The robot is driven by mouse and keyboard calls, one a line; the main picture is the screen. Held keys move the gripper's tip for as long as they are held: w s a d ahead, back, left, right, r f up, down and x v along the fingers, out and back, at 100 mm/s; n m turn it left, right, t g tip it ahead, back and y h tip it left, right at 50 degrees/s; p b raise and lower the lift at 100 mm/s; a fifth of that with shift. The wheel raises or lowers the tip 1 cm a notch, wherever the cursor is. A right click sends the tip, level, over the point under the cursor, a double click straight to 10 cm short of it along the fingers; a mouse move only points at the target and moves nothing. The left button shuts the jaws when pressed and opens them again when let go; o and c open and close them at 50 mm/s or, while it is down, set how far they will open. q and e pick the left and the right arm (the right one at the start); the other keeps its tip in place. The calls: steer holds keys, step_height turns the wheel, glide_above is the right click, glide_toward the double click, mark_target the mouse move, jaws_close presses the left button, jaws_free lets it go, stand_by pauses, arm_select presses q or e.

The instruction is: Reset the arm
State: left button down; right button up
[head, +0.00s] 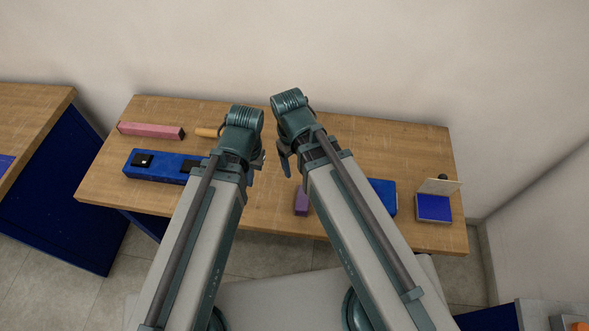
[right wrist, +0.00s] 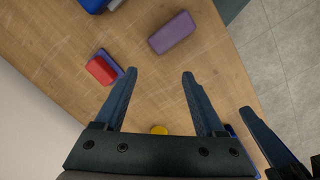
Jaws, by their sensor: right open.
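My left gripper (head: 257,163) hangs over the middle of the wooden table, mostly hidden behind its own wrist. Its finger gap does not show clearly. My right gripper (head: 285,160) is close to its right, also mostly hidden in the head view. In the right wrist view the right gripper (right wrist: 160,75) has its two fingers apart, with nothing between them. A dark finger (right wrist: 262,138), seemingly of my left gripper, shows at lower right there.
The table (head: 400,150) holds a pink bar (head: 150,130), a wooden handle (head: 206,132), a long blue block (head: 170,165), a purple block (head: 301,203), a blue piece (head: 384,198) and a blue-topped box (head: 433,207). The wrist view adds a red block (right wrist: 101,70) and a yellow piece (right wrist: 159,130).

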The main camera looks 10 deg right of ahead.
steer(key=s, duration=0.1)
steer(key=s+a+m, duration=0.1)
steer(key=s+m, duration=0.1)
steer(key=shift+a, duration=0.25)
arm_select(q)
steer(key=shift+f, duration=0.1)
arm_select(e)
steer(key=shift+f, duration=0.1)
